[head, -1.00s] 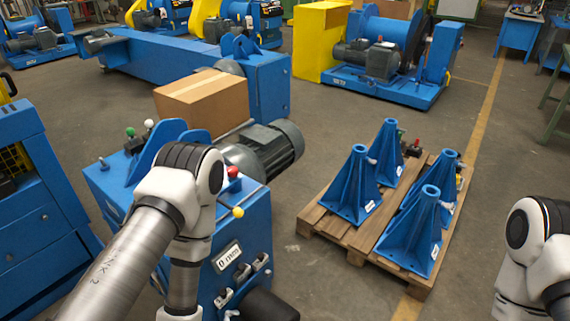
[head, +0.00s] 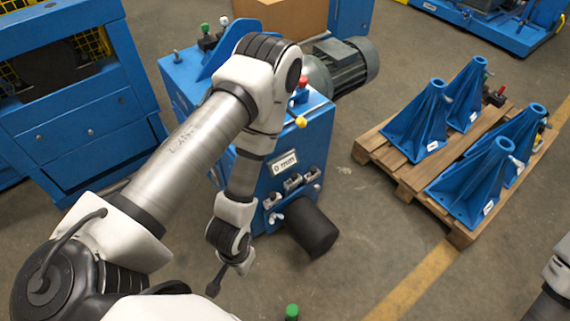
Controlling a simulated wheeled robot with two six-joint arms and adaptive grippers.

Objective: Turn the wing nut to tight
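A blue machine housing (head: 312,140) bears a "0 mm" label (head: 285,163). Below the label is a row of small grey metal fittings (head: 292,183). A small pale winged piece, apparently the wing nut (head: 276,218), sits at the lower front beside a black cylinder (head: 312,232). Its tightness cannot be made out. My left arm crosses in front of the housing. The small end at its wrist, apparently my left gripper (head: 228,272), hangs below and left of the winged piece, apart from it; its opening is unclear. My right gripper is out of view; only an arm link shows at lower right.
A red knob (head: 302,84) and yellow knob (head: 300,122) stick out from the housing. A grey motor (head: 345,69) is behind it. A pallet (head: 463,238) with blue stands is at right. A green knob (head: 292,311) shows at the bottom edge. Floor between is clear.

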